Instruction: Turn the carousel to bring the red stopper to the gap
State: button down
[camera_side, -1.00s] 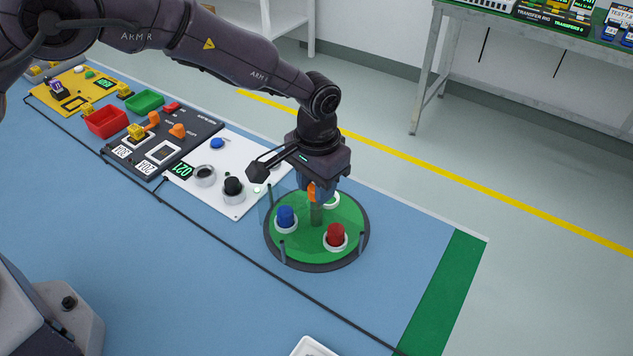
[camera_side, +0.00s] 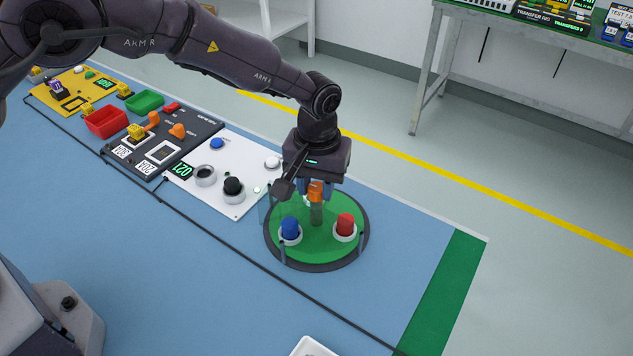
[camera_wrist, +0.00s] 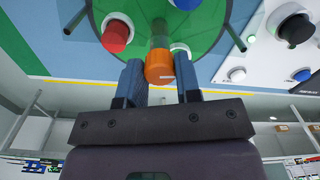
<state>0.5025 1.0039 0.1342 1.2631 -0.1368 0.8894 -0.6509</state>
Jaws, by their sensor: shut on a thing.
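The green carousel (camera_side: 318,247) sits in a dark round base, with a clear guard and thin posts around it. The red stopper (camera_side: 345,224) stands upright in a white holder at its right side; it also shows in the wrist view (camera_wrist: 116,34). The blue stopper (camera_side: 291,228) stands in another holder at the front left. A third white holder (camera_wrist: 180,49) is partly hidden behind my gripper. My gripper (camera_side: 316,189) is shut on the orange knob (camera_wrist: 159,68) atop the central post. I cannot clearly make out the guard's gap.
A white panel (camera_side: 208,190) with a black knob (camera_side: 233,187) and a blue button (camera_side: 217,144) lies left of the carousel. A white tray (camera_side: 313,347) stands at the front edge. The blue table between is clear apart from a cable.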

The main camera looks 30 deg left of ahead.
jog(key=shift+n, duration=2.1)
jog(key=shift+r+n, duration=0.1)
jog(key=shift+n, duration=6)
jog(key=c, duration=0.8)
grip_release()
